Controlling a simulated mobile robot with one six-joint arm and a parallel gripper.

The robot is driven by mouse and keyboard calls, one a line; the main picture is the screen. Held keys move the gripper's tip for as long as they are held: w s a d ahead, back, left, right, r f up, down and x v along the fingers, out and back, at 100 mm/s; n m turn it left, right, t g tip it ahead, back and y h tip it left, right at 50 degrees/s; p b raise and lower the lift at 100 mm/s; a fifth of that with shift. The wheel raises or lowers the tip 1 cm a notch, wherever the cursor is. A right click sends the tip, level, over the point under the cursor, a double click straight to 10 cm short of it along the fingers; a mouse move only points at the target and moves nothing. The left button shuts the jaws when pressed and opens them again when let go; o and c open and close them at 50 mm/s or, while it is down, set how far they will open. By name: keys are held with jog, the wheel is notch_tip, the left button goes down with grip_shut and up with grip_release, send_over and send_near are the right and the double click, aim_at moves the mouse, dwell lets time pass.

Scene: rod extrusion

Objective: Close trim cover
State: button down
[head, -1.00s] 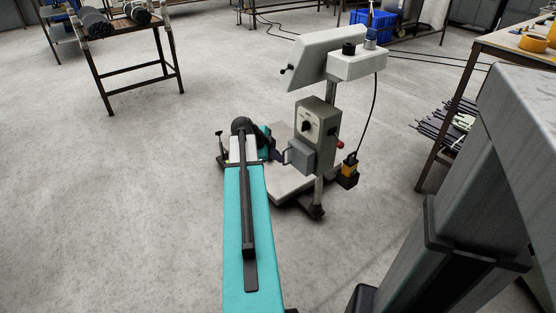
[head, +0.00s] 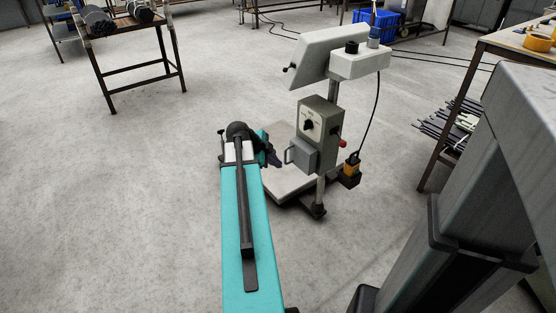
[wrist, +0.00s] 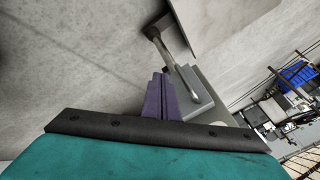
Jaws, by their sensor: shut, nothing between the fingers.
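A beige control box (head: 320,126) with a black knob stands on a post. A small grey cover (head: 304,155) with a bar handle (head: 288,154) sits low on its face and stands out from it; I take it as the trim cover, but cannot tell how far open it is. My gripper (head: 277,161) is shut and empty, just left of and below the handle, with a gap. In the wrist view my dark fingers (wrist: 161,84) are together, and the handle (wrist: 154,35) and the cover's grey plate (wrist: 196,84) lie beyond them.
A tilted grey panel (head: 326,54) tops the post. The stand's pale base plate (head: 290,180) is under the box. Bar racks (head: 130,50) and a workbench (head: 510,48) stand apart.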

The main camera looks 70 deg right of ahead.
jog(key=p+v, duration=0.2)
jog(key=v, duration=0.7)
jog(key=shift+w+r, duration=0.3)
jog(key=shift+r, duration=0.05)
